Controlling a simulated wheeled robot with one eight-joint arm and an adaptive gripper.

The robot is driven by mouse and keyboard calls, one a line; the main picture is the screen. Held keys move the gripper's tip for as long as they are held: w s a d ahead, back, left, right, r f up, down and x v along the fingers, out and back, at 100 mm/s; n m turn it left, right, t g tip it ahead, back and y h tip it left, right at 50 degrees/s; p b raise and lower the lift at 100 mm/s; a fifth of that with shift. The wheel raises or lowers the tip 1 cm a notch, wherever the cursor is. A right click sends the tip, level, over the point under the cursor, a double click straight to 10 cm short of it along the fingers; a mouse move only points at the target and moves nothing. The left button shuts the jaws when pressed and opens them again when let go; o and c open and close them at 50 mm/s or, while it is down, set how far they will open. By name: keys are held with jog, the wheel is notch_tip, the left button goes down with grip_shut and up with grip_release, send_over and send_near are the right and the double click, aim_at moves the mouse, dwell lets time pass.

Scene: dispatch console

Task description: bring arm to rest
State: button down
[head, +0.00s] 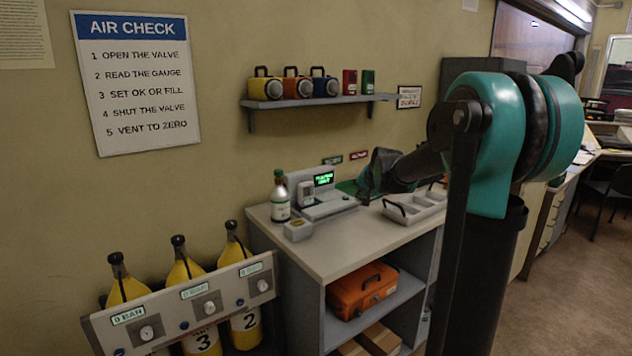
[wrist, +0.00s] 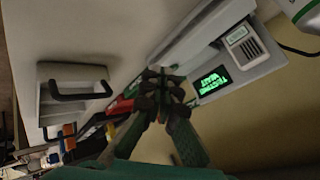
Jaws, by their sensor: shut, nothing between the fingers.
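My arm reaches from the right over the counter (head: 325,245). My gripper (head: 362,192) is at its end, above the counter between the tester and the grey tray. In the wrist view my gripper (wrist: 165,76) shows its dark fingers drawn together, with nothing between them. The tester (head: 322,200) is a grey-white unit with a lit green screen. In the wrist view the screen (wrist: 214,84) shows two lines of green text, apparently "TESTING WAIT". The arm hides part of the counter's back right.
A grey tray (head: 418,206) with black handles sits right of the gripper. A green-topped bottle (head: 280,198) and a small box (head: 298,230) stand left. A wall shelf (head: 312,101) holds several items. Yellow cylinders (head: 185,270) stand behind a gauge panel. An orange case (head: 362,290) lies below the counter.

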jog(key=s+d+f+n+g, duration=0.1)
jog(key=s+f, duration=0.5)
jog(key=s, duration=0.7)
jog(key=s+d+f+n+g+h, duration=0.1)
jog(key=s+f+n+g, duration=0.1)
jog(key=s+f, duration=0.5)
jog(key=s+d+f+n+g, duration=0.1)
jog(key=s+f+n, duration=0.2)
jog(key=s, duration=1.6)
notch_tip(320, 180, down, 4)
jog(key=shift+d+f+h, duration=0.25)
jog(key=shift+d+h, duration=0.15)
